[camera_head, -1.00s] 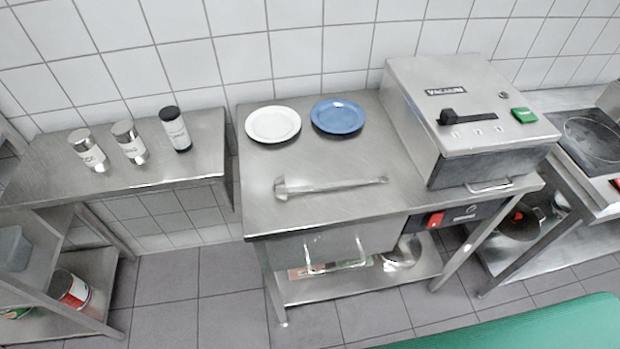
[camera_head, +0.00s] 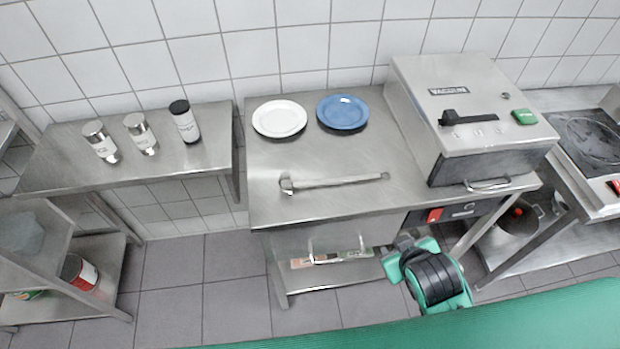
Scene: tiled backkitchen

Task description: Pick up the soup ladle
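The soup ladle (camera_head: 340,182) is a grey metal ladle lying on the steel table (camera_head: 330,207) near its front. Its bowl end (camera_head: 287,186) points left and its handle runs right. My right arm, green and black, shows at the lower right, with my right gripper (camera_head: 402,246) in front of the table's front edge, below and right of the ladle and apart from it. The gripper's fingers are too small and hidden to tell open from shut. My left gripper is not in view.
A white plate (camera_head: 279,118) and a blue plate (camera_head: 342,112) stand behind the ladle. A vacuum machine (camera_head: 470,110) is at the right. Several shakers (camera_head: 141,134) stand on a left-hand table. The tabletop around the ladle is clear.

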